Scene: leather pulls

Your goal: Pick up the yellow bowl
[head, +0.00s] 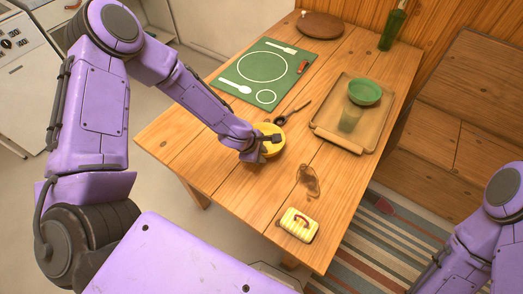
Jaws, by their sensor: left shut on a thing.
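The yellow bowl (275,149) is on the wooden table, near the middle of its front left part. My left gripper (265,150) reaches over the bowl from the left and is shut on it, at the side nearer to me. The gripper and wrist cover part of the bowl. I cannot tell whether the bowl touches the table or is slightly raised. My right arm shows at the lower right edge, but its gripper is out of the picture.
A dark spoon-like utensil (292,112) lies just behind the bowl. A green placemat (245,87) is further back. A wooden tray (325,117) at right holds a green bowl (364,92) and a cup (350,119).

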